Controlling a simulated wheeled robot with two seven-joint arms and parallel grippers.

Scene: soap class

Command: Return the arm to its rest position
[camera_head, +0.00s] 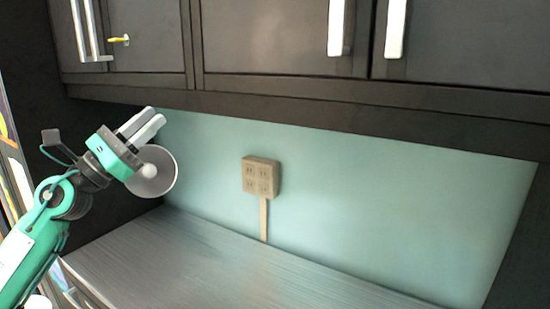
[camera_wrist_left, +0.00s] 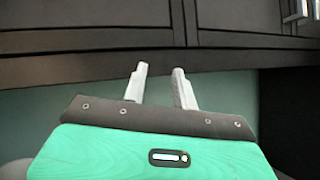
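My left arm comes in from the lower left in the head view, teal and dark grey. It is bent, and its left gripper (camera_head: 152,123) is raised in front of the backsplash, pointing up and to the right. In the left wrist view, the two pale fingers of the left gripper (camera_wrist_left: 160,70) stand apart with nothing between them. The fingers point toward the underside of the upper cabinets. My right gripper and arm are not in view.
Dark upper cabinets (camera_head: 270,40) overhang the teal backsplash (camera_head: 380,200). A round grey disc (camera_head: 160,182) with a pale knob shows beside the gripper; contact is unclear. A beige socket box (camera_head: 261,177) is on the backsplash. The visible grey counter (camera_head: 210,260) is bare.

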